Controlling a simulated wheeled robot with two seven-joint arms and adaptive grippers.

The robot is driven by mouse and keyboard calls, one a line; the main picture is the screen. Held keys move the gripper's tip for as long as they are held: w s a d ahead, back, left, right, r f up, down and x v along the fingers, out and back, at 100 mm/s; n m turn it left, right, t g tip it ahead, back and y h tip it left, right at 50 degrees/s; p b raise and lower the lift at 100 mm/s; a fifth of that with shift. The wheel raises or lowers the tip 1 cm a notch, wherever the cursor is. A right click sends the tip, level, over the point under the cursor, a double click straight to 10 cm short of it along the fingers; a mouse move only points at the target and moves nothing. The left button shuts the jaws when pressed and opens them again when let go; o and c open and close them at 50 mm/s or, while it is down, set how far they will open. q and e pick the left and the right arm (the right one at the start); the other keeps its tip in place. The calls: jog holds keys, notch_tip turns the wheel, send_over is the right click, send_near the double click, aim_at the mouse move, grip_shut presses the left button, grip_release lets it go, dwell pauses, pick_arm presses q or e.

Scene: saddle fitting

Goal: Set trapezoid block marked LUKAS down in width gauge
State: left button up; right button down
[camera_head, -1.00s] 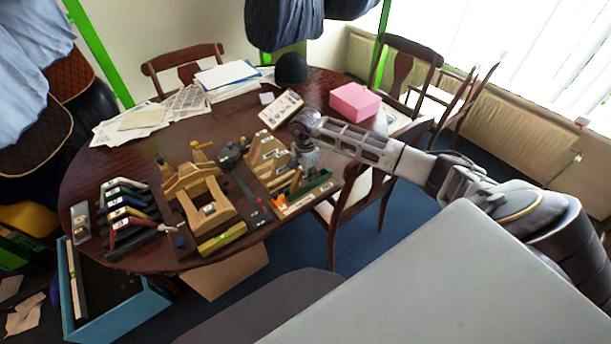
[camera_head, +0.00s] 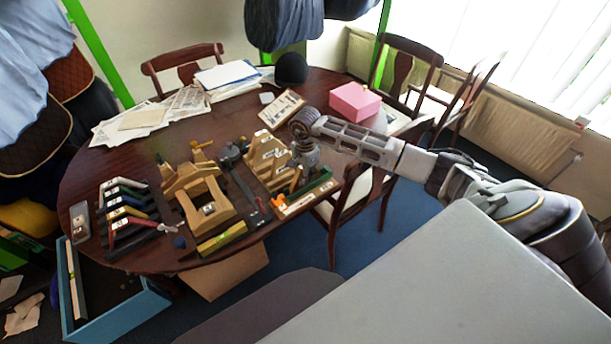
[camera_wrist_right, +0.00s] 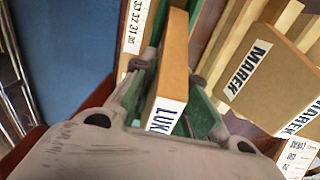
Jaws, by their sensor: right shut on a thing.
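My right gripper (camera_wrist_right: 168,74) is shut on the tan trapezoid block marked LUKAS (camera_wrist_right: 173,62). The label reads "LUK", and the rest of it is hidden. In the head view the block (camera_head: 296,179) shows as a thin tan strip under the right gripper (camera_head: 299,172). The green width gauge (camera_head: 318,190) lies at the table's right front edge, directly beneath. In the wrist view its numbered scale (camera_wrist_right: 133,28) runs beside the block. I cannot tell whether the block touches the gauge's floor. My left gripper is not in view.
Wooden blocks marked MAREK (camera_wrist_right: 247,70) stand close to the right gripper in the wrist view. A wooden saddle stand (camera_head: 207,205), a rack of coloured-handled tools (camera_head: 125,208) and a pink box (camera_head: 355,101) are on the table. A chair (camera_head: 355,205) stands by its right edge.

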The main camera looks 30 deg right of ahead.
dwell(0.3)
jog(key=c, duration=0.9)
grip_release()
jog(key=shift+r, duration=0.1)
jog(key=shift+r+p, duration=1.25)
jog(key=shift+r, duration=1.1)
jog(key=shift+r, duration=0.15)
jog(key=shift+r+p, duration=0.55)
jog(key=shift+r, duration=0.85)
jog(key=shift+a, duration=0.1)
